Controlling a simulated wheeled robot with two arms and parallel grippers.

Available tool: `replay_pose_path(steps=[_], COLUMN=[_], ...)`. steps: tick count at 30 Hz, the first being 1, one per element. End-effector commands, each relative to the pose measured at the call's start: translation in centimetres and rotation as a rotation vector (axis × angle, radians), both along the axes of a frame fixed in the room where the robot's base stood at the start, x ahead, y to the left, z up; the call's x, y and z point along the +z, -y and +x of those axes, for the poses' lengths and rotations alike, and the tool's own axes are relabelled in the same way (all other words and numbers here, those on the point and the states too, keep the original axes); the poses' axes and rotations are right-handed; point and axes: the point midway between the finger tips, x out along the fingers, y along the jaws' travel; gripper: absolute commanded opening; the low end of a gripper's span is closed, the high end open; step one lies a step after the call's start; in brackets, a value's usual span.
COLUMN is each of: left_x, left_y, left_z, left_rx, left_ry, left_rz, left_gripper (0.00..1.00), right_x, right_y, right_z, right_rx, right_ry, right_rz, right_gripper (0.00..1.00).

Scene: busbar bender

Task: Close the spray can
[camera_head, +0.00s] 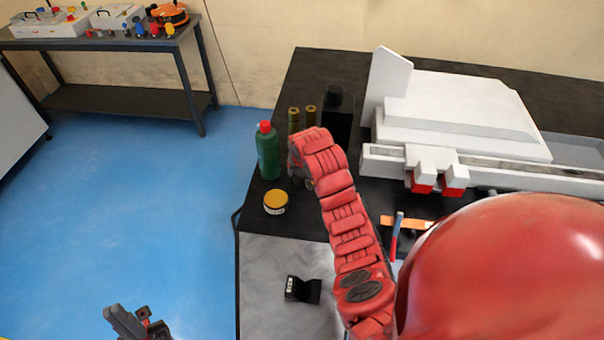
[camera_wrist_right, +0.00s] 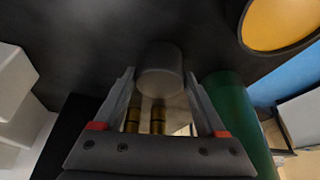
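My right gripper (camera_wrist_right: 158,76) has its two fingers apart, one on each side of a plain grey cylinder (camera_wrist_right: 160,68). Narrow gaps seem to show between the fingers and the cylinder. I cannot tell whether this cylinder is the spray can or its cap. In the head view my red right arm hides the gripper and this cylinder. A green bottle with a red cap (camera_head: 268,152) stands upright left of the arm's end; its green side (camera_wrist_right: 230,112) shows in the wrist view. My left gripper (camera_head: 138,322) is at the bottom left, over the blue floor, partly cut off.
A yellow-lidded jar (camera_head: 275,202), two brass cylinders (camera_head: 310,118) and a black bottle (camera_head: 337,120) stand close around the right gripper. A white machine (camera_head: 460,115) fills the bench's right side. A small black block (camera_head: 303,290) lies on the grey surface in front.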

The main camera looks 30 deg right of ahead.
Motion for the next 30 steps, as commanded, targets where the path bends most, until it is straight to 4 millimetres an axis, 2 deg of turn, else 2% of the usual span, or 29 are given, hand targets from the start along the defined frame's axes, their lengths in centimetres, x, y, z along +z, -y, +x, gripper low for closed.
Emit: replay_pose_path(steps=[1, 6, 17, 24, 25, 26, 30], left_x=[0.0, 0.0, -0.5, -3.3, -3.7, -2.8, -2.3], left_y=[0.0, 0.0, 0.0, 0.0, 0.0, 0.0, 0.0], left_z=[0.0, 0.0, 0.0, 0.0, 0.0, 0.0, 0.0], left_rx=[0.0, 0.0, 0.0, 0.0, 0.0, 0.0, 0.0], left_ry=[0.0, 0.0, 0.0, 0.0, 0.0, -0.001, 0.0], left_rz=[0.0, 0.0, 0.0, 0.0, 0.0, 0.0, 0.0], left_gripper=[0.0, 0.0, 0.0, 0.0, 0.0, 0.0, 0.0], right_x=[0.0, 0.0, 0.3, 2.8, 3.2, 3.7, 3.9], right_y=[0.0, 0.0, 0.0, 0.1, 0.1, 0.0, -0.4], right_z=[0.0, 0.0, 0.0, 0.2, 0.1, -0.6, -2.8], right_rx=[0.0, 0.0, 0.0, 0.0, -0.001, 0.0, 0.001], right_ry=[0.0, 0.0, 0.001, 0.009, 0.007, 0.003, 0.002], right_rz=[0.0, 0.0, 0.0, -0.001, -0.001, -0.002, -0.004], right_gripper=[0.51, 0.21, 0.21, 0.21, 0.21, 0.21, 0.21])
